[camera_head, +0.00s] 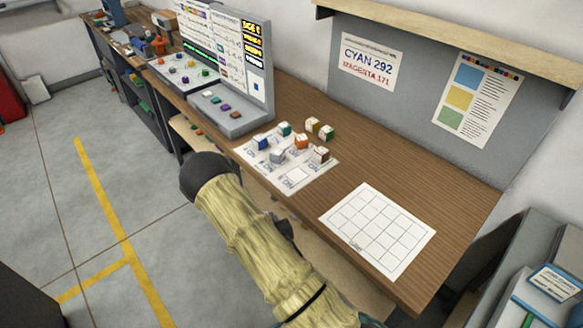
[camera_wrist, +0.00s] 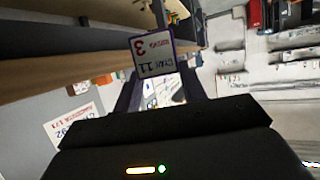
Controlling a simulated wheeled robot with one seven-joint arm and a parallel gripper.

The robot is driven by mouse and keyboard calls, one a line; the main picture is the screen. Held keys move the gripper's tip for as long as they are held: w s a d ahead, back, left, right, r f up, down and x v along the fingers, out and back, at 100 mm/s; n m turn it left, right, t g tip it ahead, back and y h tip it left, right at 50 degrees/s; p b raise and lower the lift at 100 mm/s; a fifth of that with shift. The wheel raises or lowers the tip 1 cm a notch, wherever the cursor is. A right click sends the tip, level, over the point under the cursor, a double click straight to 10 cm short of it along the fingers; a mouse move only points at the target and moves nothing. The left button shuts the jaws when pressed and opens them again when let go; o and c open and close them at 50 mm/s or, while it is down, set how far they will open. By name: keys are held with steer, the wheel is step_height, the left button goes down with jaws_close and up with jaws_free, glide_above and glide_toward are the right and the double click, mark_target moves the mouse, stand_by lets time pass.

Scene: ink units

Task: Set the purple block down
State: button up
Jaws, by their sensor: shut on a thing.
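The purple block (camera_wrist: 153,56) is in the wrist view, with a white face printed CYAN 11 and a second line ending in 3, and a purple edge. It sits between the fingers of my gripper (camera_wrist: 158,82), which is shut on it. In the head view my sleeved arm hides the block and most of the gripper. A white sheet with marked squares (camera_head: 297,174) lies on the workbench, with several blocks on it, among them a blue block (camera_head: 260,142) and an orange block (camera_head: 302,141). A white grid sheet (camera_head: 378,230) lies empty to its right.
A yellow block (camera_head: 312,125) and a green block (camera_head: 327,132) stand behind the marked sheet. A grey console (camera_head: 230,113) with a screen stands to the left. The wooden workbench (camera_head: 400,165) is clear around the grid sheet. A shelf (camera_head: 470,45) overhangs the back.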

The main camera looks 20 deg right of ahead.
steer(key=shift+w, duration=0.55)
steer(key=shift+s, duration=0.1)
steer(key=shift+r, duration=0.15)
